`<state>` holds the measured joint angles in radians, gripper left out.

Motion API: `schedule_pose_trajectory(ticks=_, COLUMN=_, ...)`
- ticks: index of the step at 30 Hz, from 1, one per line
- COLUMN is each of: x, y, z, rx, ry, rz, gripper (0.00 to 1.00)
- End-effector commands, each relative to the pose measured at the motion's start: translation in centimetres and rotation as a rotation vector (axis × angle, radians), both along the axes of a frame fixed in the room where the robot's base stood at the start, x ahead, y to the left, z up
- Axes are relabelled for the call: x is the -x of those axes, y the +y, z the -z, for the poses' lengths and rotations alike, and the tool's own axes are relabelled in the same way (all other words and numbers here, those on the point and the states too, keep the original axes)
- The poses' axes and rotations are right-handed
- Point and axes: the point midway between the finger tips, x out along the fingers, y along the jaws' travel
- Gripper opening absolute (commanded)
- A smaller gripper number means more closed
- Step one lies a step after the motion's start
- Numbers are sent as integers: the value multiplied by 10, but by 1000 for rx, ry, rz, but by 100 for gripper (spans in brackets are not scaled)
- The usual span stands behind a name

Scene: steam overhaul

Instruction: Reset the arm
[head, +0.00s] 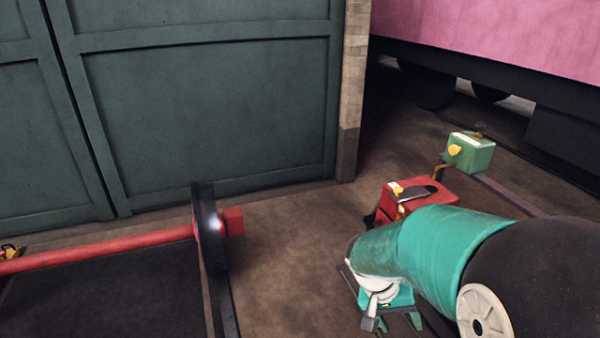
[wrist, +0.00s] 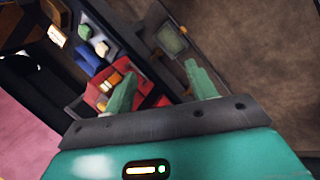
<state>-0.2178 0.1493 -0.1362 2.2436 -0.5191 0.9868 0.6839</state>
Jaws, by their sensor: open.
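My gripper shows in the wrist view (wrist: 163,90) with its two green fingers spread apart and nothing between them. In the head view my teal arm reaches in from the right, and the green fingers (head: 398,322) show low in the picture, partly hidden by the arm. The fingers point over a brown floor and a red machine part. No object is held.
A red box-like machine (head: 415,196) with a green box (head: 470,152) on a bracket stands beyond my arm. Dark green doors (head: 205,110) and a pink vehicle (head: 490,35) stand behind. Brown floor between is clear.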

Motion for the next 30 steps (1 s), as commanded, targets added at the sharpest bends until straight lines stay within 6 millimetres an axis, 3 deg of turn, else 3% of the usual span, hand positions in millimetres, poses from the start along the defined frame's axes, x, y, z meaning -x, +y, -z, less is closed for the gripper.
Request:
schedule_pose_trajectory(ticks=6, x=23, y=14, z=-55, rx=-162, ry=-120, rz=-59, gripper=57)
schedule_pose_trajectory(ticks=18, x=74, y=40, z=-138, rx=-357, ry=-387, rz=-241, gripper=57)
schedule_pose_trajectory(ticks=24, x=97, y=52, z=-163, rx=-395, ry=-508, rz=-337, gripper=57)
schedule_pose_trajectory(ticks=30, x=104, y=56, z=-170, rx=-402, ry=-542, rz=-369, gripper=57)
